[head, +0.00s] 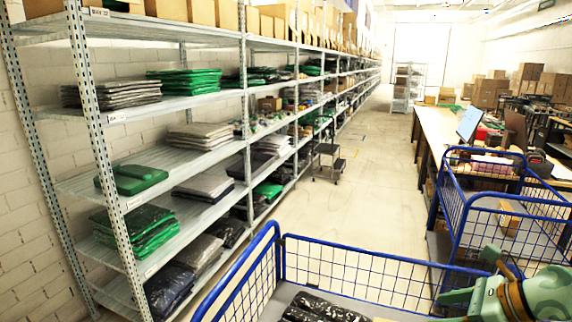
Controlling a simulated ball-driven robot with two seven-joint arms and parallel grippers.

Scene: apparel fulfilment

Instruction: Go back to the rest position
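Part of my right arm (548,292), green with a brass-coloured ring, shows in the lower right corner of the head view. I cannot make out two separate fingertips there, and no object can be seen held. My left arm and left gripper are outside the picture. Dark glossy bagged items (315,308) lie in the near cart, cut off by the lower edge.
A tall metal shelf rack (118,205) with folded, bagged clothing runs along the left. A second blue cart (500,215) stands at the right beside a long table (437,125) with a monitor (469,123). The central aisle (370,190) is clear.

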